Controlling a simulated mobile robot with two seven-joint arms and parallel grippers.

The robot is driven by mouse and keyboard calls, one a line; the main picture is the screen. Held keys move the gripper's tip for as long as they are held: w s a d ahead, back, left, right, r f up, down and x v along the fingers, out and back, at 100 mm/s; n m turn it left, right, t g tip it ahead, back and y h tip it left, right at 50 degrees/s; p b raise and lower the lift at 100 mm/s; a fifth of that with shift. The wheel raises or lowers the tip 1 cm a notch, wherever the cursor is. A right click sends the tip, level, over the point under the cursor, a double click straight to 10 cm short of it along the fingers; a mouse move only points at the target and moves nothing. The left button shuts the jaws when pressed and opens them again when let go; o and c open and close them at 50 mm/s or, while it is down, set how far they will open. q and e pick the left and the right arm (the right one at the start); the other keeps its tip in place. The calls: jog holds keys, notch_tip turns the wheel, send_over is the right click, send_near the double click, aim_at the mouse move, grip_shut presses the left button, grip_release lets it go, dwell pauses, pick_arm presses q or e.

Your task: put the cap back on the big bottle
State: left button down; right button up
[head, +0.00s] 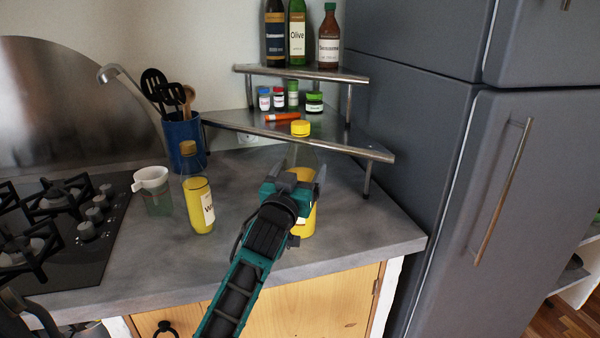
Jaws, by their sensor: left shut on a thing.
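The big bottle (301,159) stands on the counter at the front of the corner shelf. It is clear, upright, with yellow liquid low down. A yellow cap (300,128) shows at its top; it looks set on the neck, but how tightly I cannot tell. My left gripper (296,178) reaches in from below and is shut on the big bottle's body, hiding much of its middle and label. My right gripper is not in view.
The fridge (440,150) bounds the right. The counter's front is clear.

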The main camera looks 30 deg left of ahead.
pick_arm(q)
jog(key=shift+r, duration=0.15)
grip_release()
jog(key=shift+f, duration=0.25)
jog(key=shift+r, duration=0.15)
jog(key=v, duration=1.2)
jog(key=shift+b, duration=0.4)
